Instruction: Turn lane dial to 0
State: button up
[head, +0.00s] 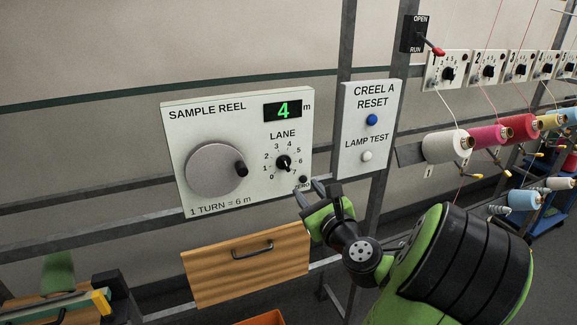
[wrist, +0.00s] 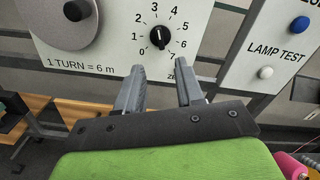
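The lane dial (head: 283,163) is a small black knob on the white sample reel panel (head: 240,120), ringed by numbers 0 to 7. It also shows in the wrist view (wrist: 160,37), just beyond my fingertips. My gripper (head: 307,190) is at the panel's lower right corner, below and right of the dial. In the wrist view my gripper (wrist: 163,75) has its two fingers apart with nothing between them, and it does not touch the dial.
The large grey reel crank (head: 215,168) is left of the dial. The creel reset panel (head: 370,125), with blue and white buttons, stands to the right. A wooden drawer (head: 245,262) is below.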

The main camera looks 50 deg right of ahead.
aim_at(287, 166)
jog(key=p+x, duration=0.1)
jog(key=x, duration=1)
jog(key=shift+w+d+p, duration=0.25)
jog(key=shift+w+p, duration=0.1)
jog(key=shift+a, duration=0.1)
jog(key=shift+c, duration=0.3)
grip_shut()
